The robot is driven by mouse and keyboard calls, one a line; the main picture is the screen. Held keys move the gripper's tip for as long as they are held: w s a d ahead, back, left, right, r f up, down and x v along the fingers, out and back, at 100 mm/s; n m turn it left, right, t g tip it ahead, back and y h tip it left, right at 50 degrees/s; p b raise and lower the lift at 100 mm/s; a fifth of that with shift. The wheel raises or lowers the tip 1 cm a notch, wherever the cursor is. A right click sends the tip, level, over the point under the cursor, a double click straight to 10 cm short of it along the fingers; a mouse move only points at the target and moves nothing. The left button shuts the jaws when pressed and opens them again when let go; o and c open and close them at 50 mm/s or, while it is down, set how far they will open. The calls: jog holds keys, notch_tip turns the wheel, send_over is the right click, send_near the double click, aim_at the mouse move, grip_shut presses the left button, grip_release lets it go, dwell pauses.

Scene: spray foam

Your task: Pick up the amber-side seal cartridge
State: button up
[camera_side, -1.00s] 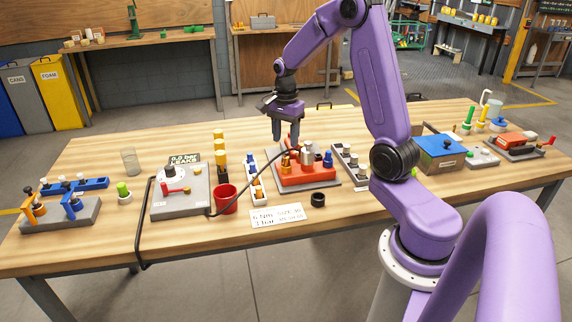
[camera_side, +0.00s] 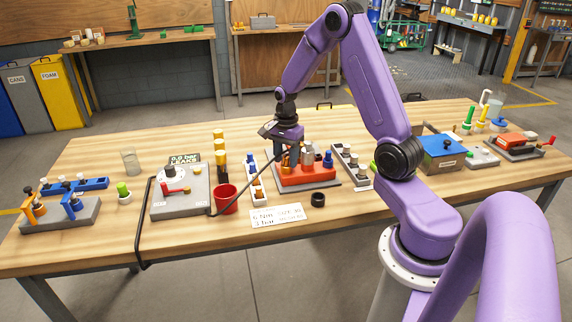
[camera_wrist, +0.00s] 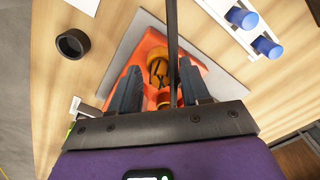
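The orange-red block (camera_side: 318,177) sits on a grey plate near the middle of the table. An amber fitting (camera_wrist: 159,70) stands on the block, partly hidden in the side view behind my fingers. I cannot tell for sure which part of it is the seal cartridge. My gripper (camera_wrist: 158,76) is open, pointing down over the block's left part. In the wrist view its two fingers stand either side of the amber fitting, apart from it as far as I can see. The silver cylinder (camera_side: 308,155) and the blue fitting (camera_side: 328,160) stand to the right on the block.
A black hose (camera_side: 245,200) runs from the grey test box (camera_side: 180,198) up to the gripper area and crosses the wrist view. A red cup (camera_side: 226,199), a black ring (camera_side: 318,199), a label card (camera_side: 277,216) and racks of small parts surround the block.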

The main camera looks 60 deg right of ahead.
aim_at(286, 157)
grip_shut()
jog(key=shift+r, duration=0.1)
jog(key=shift+r, duration=0.5)
notch_tip(286, 157, up, 2)
jog(key=shift+r, duration=0.2)
jog(key=s+a+r, duration=0.2)
jog(key=s+r, duration=0.2)
jog(key=s, duration=0.2)
jog(key=s+a+r, duration=0.3)
jog(key=s+r, duration=0.2)
jog(key=s, duration=0.1)
jog(key=shift+s+a+r, duration=0.25)
jog(key=shift+s+a, duration=0.1)
jog(key=shift+s, duration=0.05)
